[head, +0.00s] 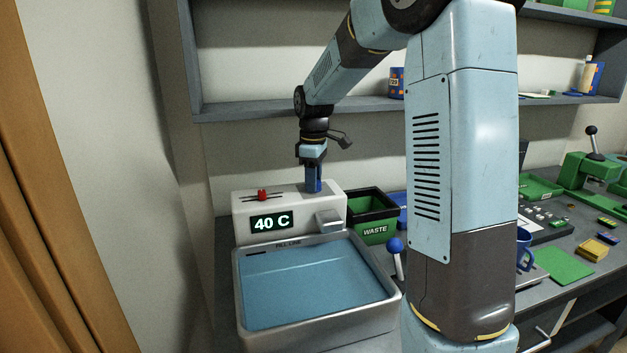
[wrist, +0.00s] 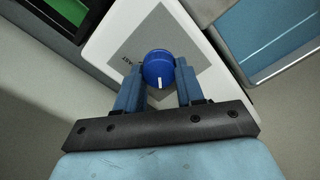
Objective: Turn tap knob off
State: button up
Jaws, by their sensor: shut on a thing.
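The blue tap knob (wrist: 158,69) is round with a white mark on its face. It sits on a grey plate on the white top of the tap unit (head: 243,213). In the wrist view my gripper (wrist: 159,84) has one blue finger on each side of the knob, shut on it. In the head view my gripper (head: 313,187) points straight down onto the right part of the unit's top, and its fingers hide the knob. The display (head: 272,221) reads 40 C. The spout (head: 329,221) juts out at the front, and no stream of water is clear below it.
A grey basin (head: 384,309) with blue water stands in front of the unit. A red slider (head: 262,195) is on the unit's top left. A green-and-black WASTE bin (head: 374,232) stands close on the right. A blue-ball lever (head: 395,245) and a shelf (head: 245,108) are nearby.

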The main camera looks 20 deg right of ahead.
jog(key=shift+d, duration=0.1)
dwell(0.3)
jog(key=o, duration=1)
jog(key=shift+o, duration=0.2)
notch_tip(320, 180, up, 14)
jog(key=shift+f, duration=0.15)
jog(key=s+r+m+t, duration=0.25)
jog(key=s+m, duration=0.35)
jog(key=s, duration=1.1)
jog(key=s+f+m+t, duration=0.3)
jog(key=s+f+m, duration=0.2)
jog(key=s, duration=0.9)
notch_tip(320, 180, down, 2)
jog(key=shift+s+d+f, duration=0.1)
jog(key=shift+s+d, duration=0.05)
jog(key=shift+s, duration=0.05)
